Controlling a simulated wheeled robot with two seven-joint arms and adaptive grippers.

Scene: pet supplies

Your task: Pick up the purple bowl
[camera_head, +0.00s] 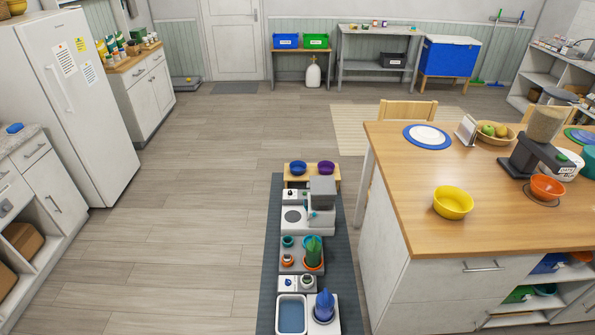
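The purple bowl (326,168) sits on the right side of a low wooden stand (291,181) at the far end of the floor mat. It is small in the view, and a grey-topped appliance (322,190) stands just in front of the stand. A dark blue bowl (298,168) sits on the stand to its left, a little apart. Neither of my grippers is in view.
A dark mat (350,285) holds a line of pet devices and a water tray (292,299). A wooden-topped counter (480,220) with a yellow bowl (453,203) and an orange bowl (547,188) stands to the right. Open floor (190,190) lies to the left.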

